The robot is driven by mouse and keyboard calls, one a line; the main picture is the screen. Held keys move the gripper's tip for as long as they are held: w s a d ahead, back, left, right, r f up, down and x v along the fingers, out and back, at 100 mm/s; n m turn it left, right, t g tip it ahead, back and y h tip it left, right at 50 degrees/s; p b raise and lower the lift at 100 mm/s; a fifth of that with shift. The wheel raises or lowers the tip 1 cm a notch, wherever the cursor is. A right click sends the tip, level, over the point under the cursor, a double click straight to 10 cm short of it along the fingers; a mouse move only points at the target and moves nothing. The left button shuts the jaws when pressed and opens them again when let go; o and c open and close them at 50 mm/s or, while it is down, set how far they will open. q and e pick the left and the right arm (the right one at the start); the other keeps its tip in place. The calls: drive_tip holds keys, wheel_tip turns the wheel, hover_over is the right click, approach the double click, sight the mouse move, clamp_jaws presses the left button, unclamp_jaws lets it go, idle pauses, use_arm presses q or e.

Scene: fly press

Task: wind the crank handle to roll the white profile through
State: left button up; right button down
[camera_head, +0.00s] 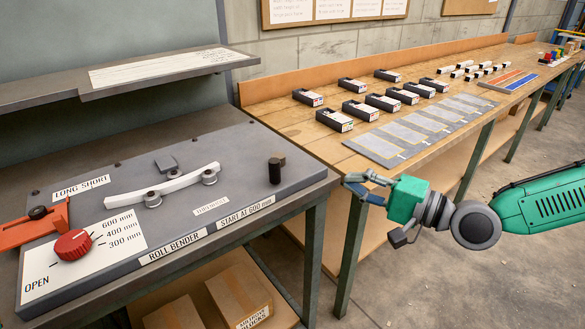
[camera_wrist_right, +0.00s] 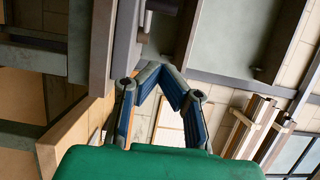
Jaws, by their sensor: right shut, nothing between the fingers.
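The white profile (camera_head: 182,183) lies slightly curved among the rollers on the grey roll bender (camera_head: 225,150). A small dark grey block (camera_head: 166,162) stands behind its middle. A black upright grip (camera_head: 274,173), which looks like the crank handle, stands at the bender's right end. My right gripper (camera_head: 350,180) is shut and empty, to the right of this grip and apart from it, over the gap before the wooden bench. Its blue-padded fingers meet in the right wrist view (camera_wrist_right: 162,72). My left gripper is not in view.
A red dial (camera_head: 73,245) and an orange-red bracket (camera_head: 35,226) sit at the bender's left. The wooden bench (camera_head: 318,137) carries several black and white blocks and grey plates. A shelf (camera_head: 60,92) overhangs the back. Cardboard boxes (camera_head: 240,291) lie below.

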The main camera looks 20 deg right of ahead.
sight(312, 167)
drive_tip(key=x, duration=0.4)
drive_tip(key=s+a+x, duration=0.1)
drive_tip(key=x, duration=0.7)
drive_tip(key=shift+s+a, duration=0.25)
drive_tip(key=shift+a, duration=0.6)
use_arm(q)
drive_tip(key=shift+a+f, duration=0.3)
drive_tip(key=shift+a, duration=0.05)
use_arm(e)
drive_tip(key=shift+d, duration=0.1)
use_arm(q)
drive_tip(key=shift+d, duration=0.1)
use_arm(e)
drive_tip(key=shift+d, duration=0.1)
